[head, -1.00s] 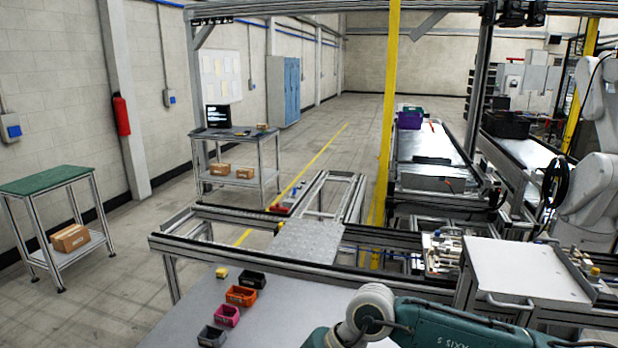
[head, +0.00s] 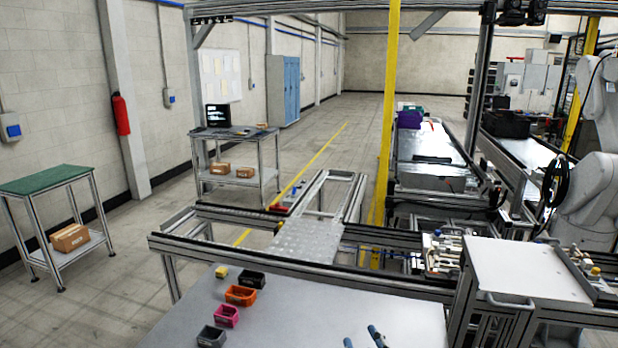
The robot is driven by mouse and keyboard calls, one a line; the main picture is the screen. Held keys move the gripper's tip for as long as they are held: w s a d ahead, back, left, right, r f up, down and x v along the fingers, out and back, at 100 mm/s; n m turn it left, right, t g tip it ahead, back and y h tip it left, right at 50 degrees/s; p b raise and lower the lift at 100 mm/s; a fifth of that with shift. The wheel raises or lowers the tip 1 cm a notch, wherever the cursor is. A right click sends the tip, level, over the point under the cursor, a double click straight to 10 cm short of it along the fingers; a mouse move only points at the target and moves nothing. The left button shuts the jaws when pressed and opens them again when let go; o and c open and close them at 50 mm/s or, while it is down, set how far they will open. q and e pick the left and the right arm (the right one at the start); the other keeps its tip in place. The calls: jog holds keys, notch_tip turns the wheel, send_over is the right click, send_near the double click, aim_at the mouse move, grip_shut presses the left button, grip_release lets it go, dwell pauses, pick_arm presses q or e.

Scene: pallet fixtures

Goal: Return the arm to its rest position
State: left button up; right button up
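Neither of my grippers shows in the head view, and no part of my arms can be made out for sure. The grey worktable (head: 300,312) in front of me is in view. On its left part stand small open bins: a black bin (head: 251,279), an orange bin (head: 240,296), a pink bin (head: 227,316) and a grey bin (head: 212,337). A small yellow block (head: 221,272) lies beside the black bin. Blue rod-like things (head: 377,336) show at the bottom edge, cut off by the frame; I cannot tell what they are.
A rail frame (head: 300,267) runs along the table's far side. A metal plate on a stand (head: 525,272) rises at the right. A yellow post (head: 387,120) stands behind the rails. A green-topped cart (head: 48,180) stands at the left. The middle of the worktable is clear.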

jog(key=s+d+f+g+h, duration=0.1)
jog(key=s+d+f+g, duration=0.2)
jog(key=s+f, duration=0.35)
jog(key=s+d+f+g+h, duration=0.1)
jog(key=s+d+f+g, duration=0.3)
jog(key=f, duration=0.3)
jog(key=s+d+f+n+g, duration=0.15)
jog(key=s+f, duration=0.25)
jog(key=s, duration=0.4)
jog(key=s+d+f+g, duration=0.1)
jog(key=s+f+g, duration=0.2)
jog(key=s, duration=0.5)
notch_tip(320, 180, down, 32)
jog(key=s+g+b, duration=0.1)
jog(key=b, duration=0.6)
pick_arm(q)
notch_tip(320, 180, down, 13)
jog(key=b, duration=0.5)
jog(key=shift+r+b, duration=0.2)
jog(key=shift+b, duration=0.1)
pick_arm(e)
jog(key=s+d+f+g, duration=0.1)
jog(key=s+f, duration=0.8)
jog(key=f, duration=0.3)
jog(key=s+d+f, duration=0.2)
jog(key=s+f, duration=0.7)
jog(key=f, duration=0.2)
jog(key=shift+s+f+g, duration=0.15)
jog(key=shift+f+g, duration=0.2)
